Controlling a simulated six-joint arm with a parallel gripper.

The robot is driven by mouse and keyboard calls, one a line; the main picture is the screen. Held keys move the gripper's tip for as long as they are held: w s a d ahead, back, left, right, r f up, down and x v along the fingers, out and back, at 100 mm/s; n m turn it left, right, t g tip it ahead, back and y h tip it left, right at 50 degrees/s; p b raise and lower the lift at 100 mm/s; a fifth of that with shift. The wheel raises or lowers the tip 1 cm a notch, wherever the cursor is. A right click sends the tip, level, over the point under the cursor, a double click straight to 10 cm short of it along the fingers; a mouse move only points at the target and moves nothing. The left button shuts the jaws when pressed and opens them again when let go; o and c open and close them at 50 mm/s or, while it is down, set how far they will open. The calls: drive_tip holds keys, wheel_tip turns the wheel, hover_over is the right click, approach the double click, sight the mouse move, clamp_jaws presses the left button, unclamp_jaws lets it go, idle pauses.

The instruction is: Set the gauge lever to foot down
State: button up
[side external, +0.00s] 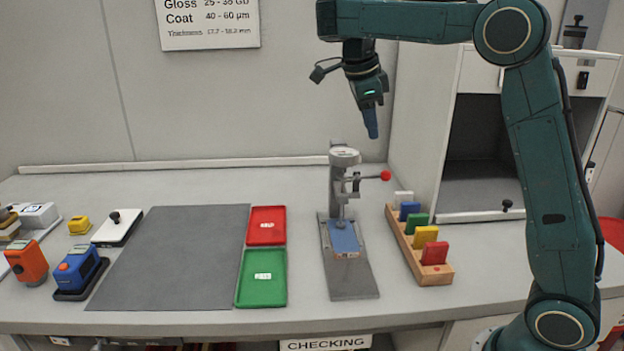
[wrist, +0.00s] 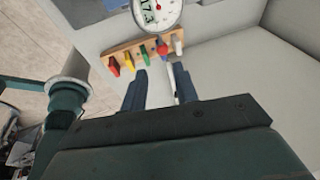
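The gauge is a grey stand with a round dial (side external: 344,155) on a flat grey base (side external: 350,284). Its lever ends in a red knob (side external: 385,175) and sticks out to the right, about level. A blue panel (side external: 343,238) lies on the base under the spindle; whether the foot touches it I cannot tell. My gripper (side external: 371,132) is above and slightly left of the knob, apart from it. In the wrist view my gripper (wrist: 160,86) shows two separated fingers with nothing between them. The dial (wrist: 157,9) is at the top edge and the red knob (wrist: 162,48) is below it.
A wooden rack (side external: 434,270) with several coloured blocks stands right of the gauge. Red (side external: 267,226) and green (side external: 262,278) trays and a grey mat (side external: 170,258) lie to the left. An open cabinet (side external: 481,165) stands behind right. Bench is clear between green tray and gauge base.

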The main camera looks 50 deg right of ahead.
clamp_jaws()
drive_tip(key=s+a+f+m+t+h, duration=0.2)
drive_tip(key=s+f+m+t+h, duration=0.2)
drive_tip(key=s+f+m, duration=0.6)
wheel_tip(320, 180, down, 2)
drive_tip(key=m+t, duration=0.2)
drive_tip(key=m, duration=0.5)
drive_tip(key=shift+a+f+t, duration=0.15)
drive_tip(key=shift+a+t, duration=0.15)
drive_tip(key=shift+t, duration=0.1)
idle(0.4)
